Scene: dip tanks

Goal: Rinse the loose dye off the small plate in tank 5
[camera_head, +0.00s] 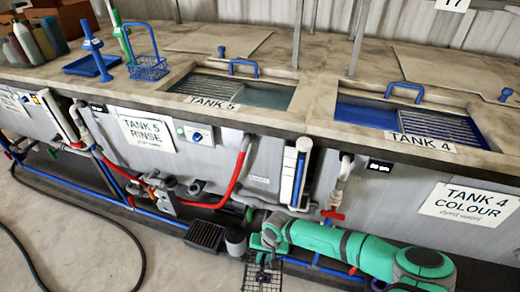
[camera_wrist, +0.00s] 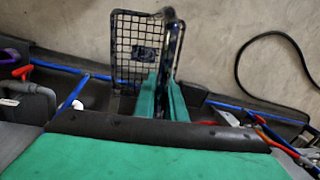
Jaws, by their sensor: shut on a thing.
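My gripper (camera_wrist: 168,92) is shut on a black mesh basket (camera_wrist: 126,25), which hangs low in front of the tank fronts, above the floor. The basket also shows at the bottom of the head view (camera_head: 262,277). A small dark shape (camera_wrist: 145,54) shows through its mesh; I cannot tell whether it is the small plate. Tank 5 (camera_head: 266,97) is behind and above my gripper, set in the counter. It holds grey-green liquid, with a slatted grating over its left part. The front panel below reads "TANK 5 RINSE" (camera_head: 146,134).
Tank 4 (camera_head: 362,114), with blue liquid and a grating, lies to the right. A blue basket (camera_head: 150,70) and blue tray (camera_head: 88,66) stand on the counter at left. Pipes, including a red hose (camera_head: 238,180), line the front. A black hose (camera_head: 28,262) lies on the floor.

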